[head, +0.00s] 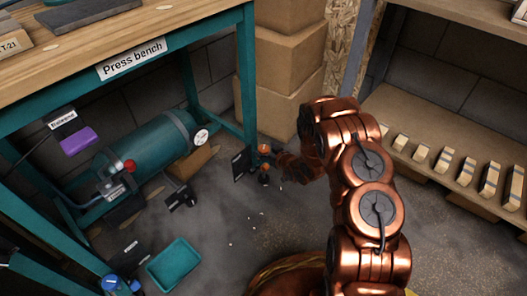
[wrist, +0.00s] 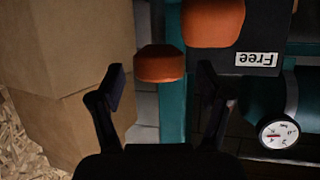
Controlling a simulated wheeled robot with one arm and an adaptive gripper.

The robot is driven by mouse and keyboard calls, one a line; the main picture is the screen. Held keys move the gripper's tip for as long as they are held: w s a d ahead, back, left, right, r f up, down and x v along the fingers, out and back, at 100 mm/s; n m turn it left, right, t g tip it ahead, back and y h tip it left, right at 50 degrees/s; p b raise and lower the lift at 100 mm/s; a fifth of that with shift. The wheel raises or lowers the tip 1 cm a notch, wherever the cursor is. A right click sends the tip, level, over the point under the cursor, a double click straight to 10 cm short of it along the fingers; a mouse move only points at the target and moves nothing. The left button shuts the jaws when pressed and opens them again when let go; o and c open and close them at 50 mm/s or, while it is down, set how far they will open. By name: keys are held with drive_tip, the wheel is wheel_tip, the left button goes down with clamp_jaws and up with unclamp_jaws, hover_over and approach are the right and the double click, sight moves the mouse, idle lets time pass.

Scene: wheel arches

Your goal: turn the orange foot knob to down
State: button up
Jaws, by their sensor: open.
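Two orange knob-like parts show close up in the wrist view, which is upside down. One orange part (wrist: 160,64) lies between and just beyond the fingertips of my gripper (wrist: 161,72); the other, larger orange part (wrist: 212,22) is at the top, beside a dark plate with a "Free" label (wrist: 257,59). I cannot tell which is the foot knob, nor its setting. My gripper is open, with no visible contact. In the head view, small orange parts (head: 264,148) show by the bench's right leg, at my arm's end; the fingers are hard to make out there.
The press bench (head: 250,75) has a teal tank (head: 150,145) with a gauge (head: 201,136) beneath it. Cardboard boxes (head: 285,60) stand behind the leg. A teal tray (head: 173,264) lies on the floor. A shelf with wooden blocks (head: 445,160) is at right.

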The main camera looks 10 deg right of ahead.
drive_tip(key=shift+x, duration=0.8)
drive_tip(key=shift+r, duration=0.1)
drive_tip(key=c, duration=1.2)
